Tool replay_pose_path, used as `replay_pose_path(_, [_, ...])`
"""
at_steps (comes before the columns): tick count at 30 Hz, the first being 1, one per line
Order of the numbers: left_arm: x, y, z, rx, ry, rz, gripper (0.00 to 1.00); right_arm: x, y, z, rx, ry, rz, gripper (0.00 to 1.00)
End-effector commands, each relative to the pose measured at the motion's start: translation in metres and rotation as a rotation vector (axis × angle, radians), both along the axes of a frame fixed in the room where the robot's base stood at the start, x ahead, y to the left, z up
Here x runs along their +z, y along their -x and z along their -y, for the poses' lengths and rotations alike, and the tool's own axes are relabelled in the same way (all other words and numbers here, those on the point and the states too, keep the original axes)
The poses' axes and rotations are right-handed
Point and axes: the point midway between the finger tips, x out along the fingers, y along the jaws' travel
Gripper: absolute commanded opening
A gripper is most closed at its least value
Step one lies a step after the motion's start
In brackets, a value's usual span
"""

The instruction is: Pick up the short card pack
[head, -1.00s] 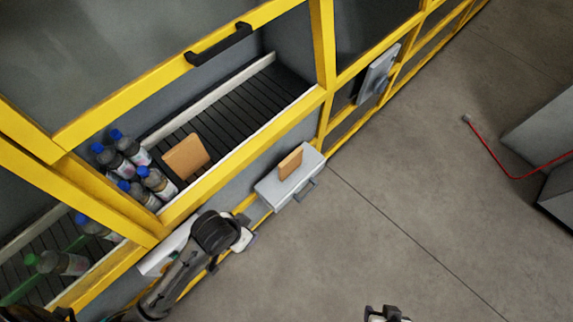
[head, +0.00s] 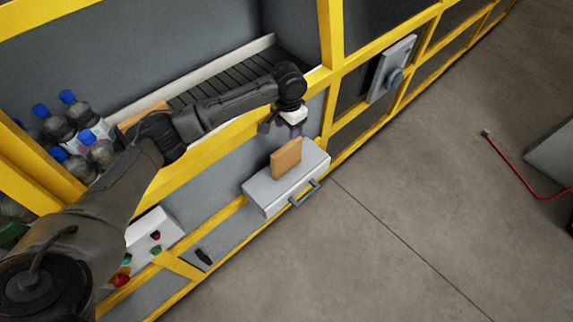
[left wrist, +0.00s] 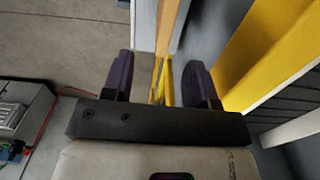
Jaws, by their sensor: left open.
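A tan card pack (head: 286,159) stands upright on the light grey box-shaped ledge (head: 262,194) on the machine's front. My left gripper (head: 294,131) is just above and behind this pack in the head view, open and empty. In the left wrist view the pack's narrow tan edge (left wrist: 168,28) shows ahead, between the lines of the two open purple-dark fingers (left wrist: 160,80). Whether the fingers flank it is hard to tell. A second tan pack (head: 146,112) lies on the conveyor, partly hidden by my left arm. My right gripper is out of view.
Bottles with blue caps (head: 75,130) stand at the conveyor's left end. A yellow frame rail (head: 222,149) runs between conveyor and ledge. A control box with buttons (head: 152,235) sits lower left.

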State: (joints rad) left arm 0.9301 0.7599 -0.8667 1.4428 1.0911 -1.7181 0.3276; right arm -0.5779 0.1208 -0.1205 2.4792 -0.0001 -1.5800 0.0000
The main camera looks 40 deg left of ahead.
Motion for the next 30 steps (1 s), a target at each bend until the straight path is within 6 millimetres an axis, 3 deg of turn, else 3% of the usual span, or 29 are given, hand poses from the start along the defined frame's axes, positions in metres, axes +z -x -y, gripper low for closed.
replay_pose_path(5, [-0.013, -0.004, -0.01, 0.026, -0.001, -0.005, 0.53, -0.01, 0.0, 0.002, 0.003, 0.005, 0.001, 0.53])
replay_pose_path(15, [-0.067, -0.004, -0.01, 0.026, 0.0, -0.004, 0.53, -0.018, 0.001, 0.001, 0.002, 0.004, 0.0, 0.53])
replay_pose_path(25, [-0.087, -0.005, -0.01, 0.025, 0.0, -0.002, 0.53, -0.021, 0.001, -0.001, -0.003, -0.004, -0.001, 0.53])
replay_pose_path(30, [-0.109, -0.006, -0.012, 0.026, -0.001, -0.004, 0.53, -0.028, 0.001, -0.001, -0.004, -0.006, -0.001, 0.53])
